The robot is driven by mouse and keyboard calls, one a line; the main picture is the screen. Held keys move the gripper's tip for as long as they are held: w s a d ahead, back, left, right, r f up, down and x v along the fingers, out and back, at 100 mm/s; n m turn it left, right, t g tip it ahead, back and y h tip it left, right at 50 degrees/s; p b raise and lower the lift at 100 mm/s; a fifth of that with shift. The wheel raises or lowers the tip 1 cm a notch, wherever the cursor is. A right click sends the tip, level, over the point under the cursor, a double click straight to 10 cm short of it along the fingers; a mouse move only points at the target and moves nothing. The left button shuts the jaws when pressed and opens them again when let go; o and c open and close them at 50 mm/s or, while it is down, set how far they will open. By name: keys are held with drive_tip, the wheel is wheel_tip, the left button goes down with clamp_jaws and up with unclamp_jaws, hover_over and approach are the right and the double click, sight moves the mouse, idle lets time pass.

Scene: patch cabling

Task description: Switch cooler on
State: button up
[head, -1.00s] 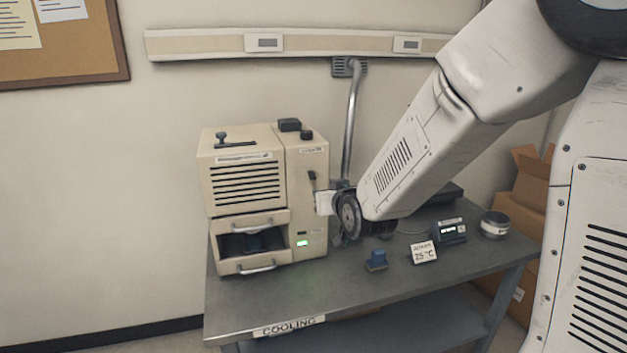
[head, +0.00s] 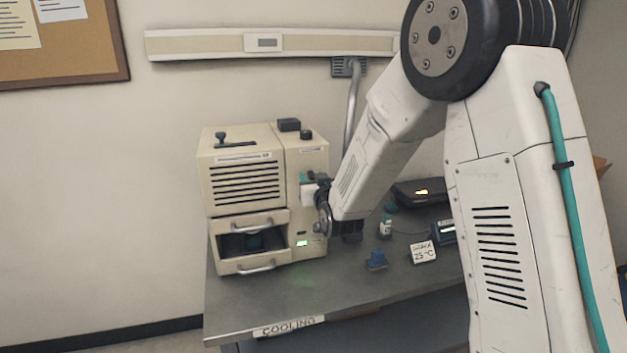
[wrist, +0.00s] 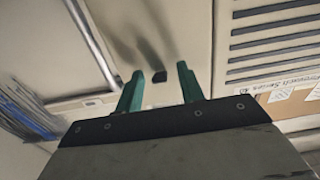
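The cooler (head: 240,180) is a beige box with louvres, a drawer-like front bay and a narrower right-hand panel. It stands at the left end of the table. A small green display (head: 303,243) glows low on that panel. My gripper (head: 305,180) is at the upper part of the right panel and covers the lever switch in the head view. In the wrist view, my two teal fingers (wrist: 160,70) are apart, with the small black switch (wrist: 159,77) between their tips. I see gaps on both sides of it. I cannot tell which way the switch is set.
The grey table (head: 290,295) carries a "COOLING" label. A metal conduit (head: 352,115) runs up the wall behind.

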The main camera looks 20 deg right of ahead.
clamp_jaws()
drive_tip(key=shift+r+g, duration=0.4)
drive_tip(key=shift+g, duration=0.1)
drive_tip(key=shift+r+g, duration=0.35)
drive_tip(key=shift+g, duration=0.75)
drive_tip(key=shift+r+g, duration=0.3)
drive_tip(key=shift+g, duration=0.8)
unclamp_jaws()
drive_tip(key=shift+s, duration=0.1)
drive_tip(key=v, duration=0.7)
drive_tip(key=shift+s+r, duration=0.15)
drive_tip(key=shift+s, duration=0.1)
